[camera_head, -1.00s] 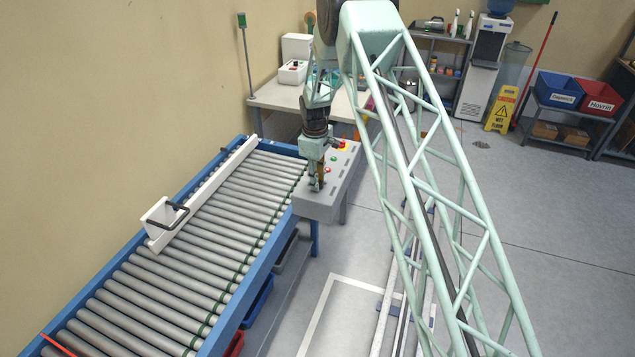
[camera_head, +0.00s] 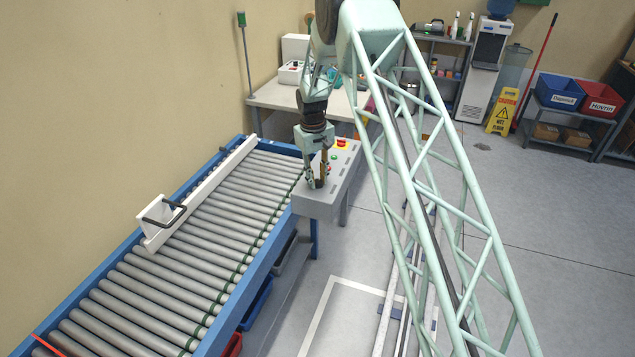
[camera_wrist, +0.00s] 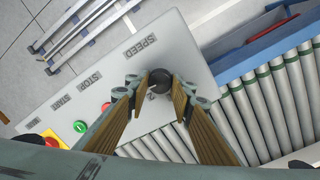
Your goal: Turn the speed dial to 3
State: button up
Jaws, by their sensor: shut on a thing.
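The speed dial (camera_wrist: 160,82) is a dark round knob on the grey control panel (camera_wrist: 195,55), beside the printed word SPEED in the wrist view. My gripper (camera_wrist: 163,98) has its two fingers at either side of the dial and is shut on it. A digit that looks like 2 shows beside the dial, between the fingers; other scale marks are hidden. In the head view my gripper (camera_head: 319,184) points down at the near end of the panel (camera_head: 317,206), and the dial is mostly hidden by the fingers.
The roller conveyor (camera_head: 205,215) with a blue frame runs alongside the panel.

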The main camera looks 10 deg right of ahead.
aim_at(316, 181)
jog(key=shift+m+b, duration=0.65)
jog(key=shift+m, duration=1.45)
jog(key=o, duration=0.9)
jog(key=shift+r, duration=0.1)
jog(key=r, duration=1.1)
jog(key=shift+a+r, duration=0.35)
jog(key=shift+a, duration=0.05)
jog(key=shift+r, duration=0.1)
